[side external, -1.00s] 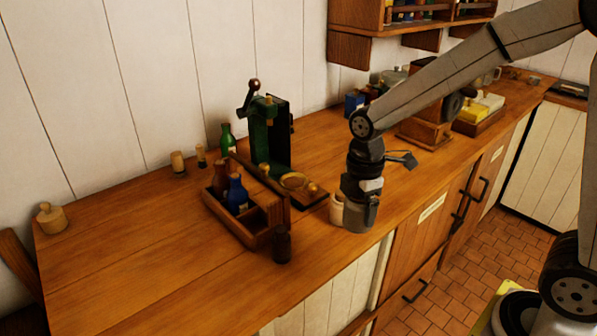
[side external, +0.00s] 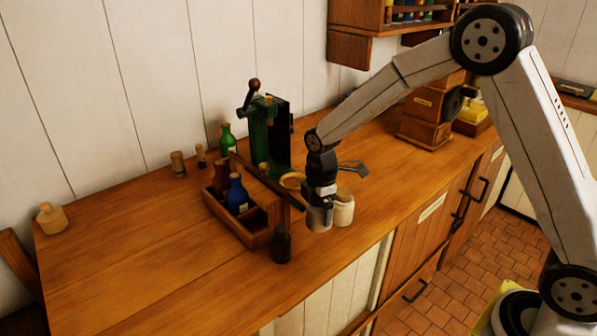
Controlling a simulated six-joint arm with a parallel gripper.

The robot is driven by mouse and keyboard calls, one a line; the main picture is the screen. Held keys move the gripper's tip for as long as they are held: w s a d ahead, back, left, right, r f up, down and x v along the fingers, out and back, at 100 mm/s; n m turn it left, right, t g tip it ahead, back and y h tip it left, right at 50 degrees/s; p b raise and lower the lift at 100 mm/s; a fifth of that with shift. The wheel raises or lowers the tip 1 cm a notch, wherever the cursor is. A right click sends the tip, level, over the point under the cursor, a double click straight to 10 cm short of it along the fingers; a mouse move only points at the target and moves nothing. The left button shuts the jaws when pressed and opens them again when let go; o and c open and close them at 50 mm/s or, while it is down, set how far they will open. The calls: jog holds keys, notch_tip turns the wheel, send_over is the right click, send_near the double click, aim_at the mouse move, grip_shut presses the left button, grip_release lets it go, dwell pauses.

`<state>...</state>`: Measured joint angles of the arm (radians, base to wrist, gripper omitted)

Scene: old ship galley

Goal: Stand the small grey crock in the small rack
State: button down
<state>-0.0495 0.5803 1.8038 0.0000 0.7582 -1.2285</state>
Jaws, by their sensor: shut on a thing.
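My gripper (side external: 324,197) is shut on the small grey crock (side external: 319,219) and holds it upright. The crock is over the counter near the front edge, to the right of the rack; I cannot tell if its base touches the wood. The small wooden rack (side external: 258,241) has compartments. A brown-red bottle (side external: 221,180) and a blue bottle (side external: 237,194) stand in it, and a compartment near its front end looks empty. The inner floor there is partly hidden.
A cream crock (side external: 344,209) stands just right of the grey one. A dark bottle (side external: 281,245) stands at the rack's front right corner. A green press (side external: 262,140) stands behind the rack on a wooden base. The counter (side external: 130,255) left of the rack is mostly clear.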

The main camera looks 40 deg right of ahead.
aim_at(313, 221)
jog(key=shift+w+f, duration=0.45)
jog(key=shift+w+f, duration=0.5)
jog(key=shift+f, duration=1.5)
jog(key=shift+f, duration=0.15)
grip_release()
jog(key=shift+f, duration=0.1)
